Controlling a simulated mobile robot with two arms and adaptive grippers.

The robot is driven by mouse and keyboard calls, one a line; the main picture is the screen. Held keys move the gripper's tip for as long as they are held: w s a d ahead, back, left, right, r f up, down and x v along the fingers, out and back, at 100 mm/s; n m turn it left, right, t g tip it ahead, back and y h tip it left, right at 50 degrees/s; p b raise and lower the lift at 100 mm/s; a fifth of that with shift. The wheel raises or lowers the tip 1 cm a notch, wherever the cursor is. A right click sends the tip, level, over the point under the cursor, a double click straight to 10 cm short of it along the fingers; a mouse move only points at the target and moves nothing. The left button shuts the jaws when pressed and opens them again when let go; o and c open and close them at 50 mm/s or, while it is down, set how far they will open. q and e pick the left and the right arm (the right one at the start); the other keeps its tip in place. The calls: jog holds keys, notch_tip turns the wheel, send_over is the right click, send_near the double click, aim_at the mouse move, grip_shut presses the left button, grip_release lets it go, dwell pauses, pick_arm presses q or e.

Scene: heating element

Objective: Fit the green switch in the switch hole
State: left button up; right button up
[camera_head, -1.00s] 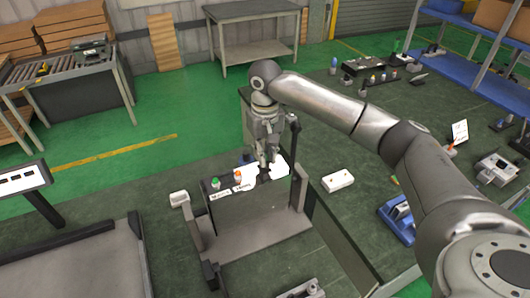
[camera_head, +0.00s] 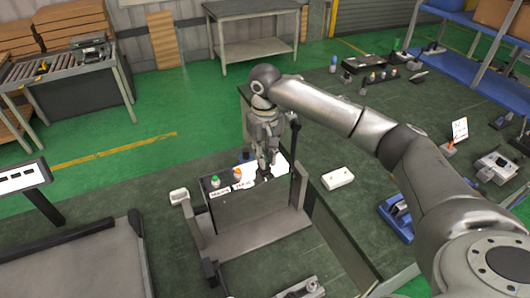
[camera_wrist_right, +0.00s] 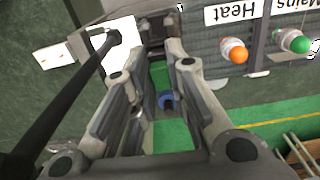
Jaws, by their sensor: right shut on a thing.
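My right gripper (camera_head: 264,170) is at the top of the dark control box (camera_head: 240,208), near its right end. In the wrist view the right gripper's fingers (camera_wrist_right: 158,62) are closed in with a gap between them. A green patch (camera_wrist_right: 160,74) shows in this gap; it appears to be the green switch, mostly hidden by the fingers. A blue round part (camera_wrist_right: 167,100) shows below it. The switch hole is not clearly visible. My left gripper is not in view.
A green knob (camera_wrist_right: 294,41) labelled Mains and an orange knob (camera_wrist_right: 234,51) labelled Heat sit on the box. A dark post (camera_head: 294,143) rises beside the gripper. A white block (camera_head: 338,179) lies on the table to the right.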

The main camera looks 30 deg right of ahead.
jog(key=shift+f, duration=0.9)
jog(key=o, duration=0.9)
jog(key=shift+c, duration=0.2)
notch_tip(320, 180, up, 12)
